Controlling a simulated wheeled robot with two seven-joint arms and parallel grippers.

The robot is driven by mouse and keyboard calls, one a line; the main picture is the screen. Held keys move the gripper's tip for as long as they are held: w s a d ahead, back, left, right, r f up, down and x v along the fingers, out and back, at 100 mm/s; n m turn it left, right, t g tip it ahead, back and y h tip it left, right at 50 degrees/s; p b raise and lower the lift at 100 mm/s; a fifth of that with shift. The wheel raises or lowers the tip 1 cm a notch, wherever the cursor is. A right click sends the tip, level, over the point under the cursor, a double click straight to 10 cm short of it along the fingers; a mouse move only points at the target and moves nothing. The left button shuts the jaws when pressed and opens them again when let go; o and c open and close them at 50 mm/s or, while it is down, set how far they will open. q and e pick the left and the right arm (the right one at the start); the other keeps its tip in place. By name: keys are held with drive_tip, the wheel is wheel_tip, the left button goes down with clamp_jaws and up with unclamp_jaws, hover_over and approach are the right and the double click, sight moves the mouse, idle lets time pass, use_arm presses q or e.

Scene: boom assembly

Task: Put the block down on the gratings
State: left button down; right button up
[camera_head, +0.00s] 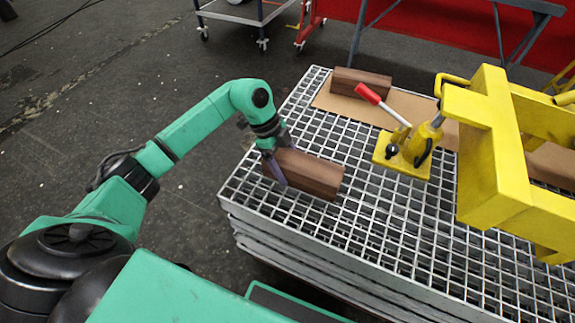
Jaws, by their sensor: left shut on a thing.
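A brown wooden block (313,175) is at the left part of the stacked metal gratings (375,235). My left gripper (275,168) is shut on the block's left end, with its fingers on either side of it. The block lies slightly tilted in the picture, over the grating's left side. I cannot tell whether its underside touches the grating. A second brown block (361,83) lies at the back of the gratings, by a brown board. My right gripper is not in view.
A yellow clamp device (407,152) with a red-tipped lever stands on the gratings right of the held block. A large yellow boom frame (495,150) fills the right side. Bare grating lies in front of the block. A wheeled cart (258,12) stands behind.

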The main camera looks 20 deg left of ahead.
use_arm(q)
drive_tip(key=shift+r, duration=0.1)
unclamp_jaws()
drive_tip(key=shift+r, duration=0.1)
drive_tip(key=p+v, duration=0.1)
drive_tip(key=v, duration=1)
drive_tip(key=shift+s+a+r, duration=0.1)
drive_tip(key=shift+r, duration=0.3)
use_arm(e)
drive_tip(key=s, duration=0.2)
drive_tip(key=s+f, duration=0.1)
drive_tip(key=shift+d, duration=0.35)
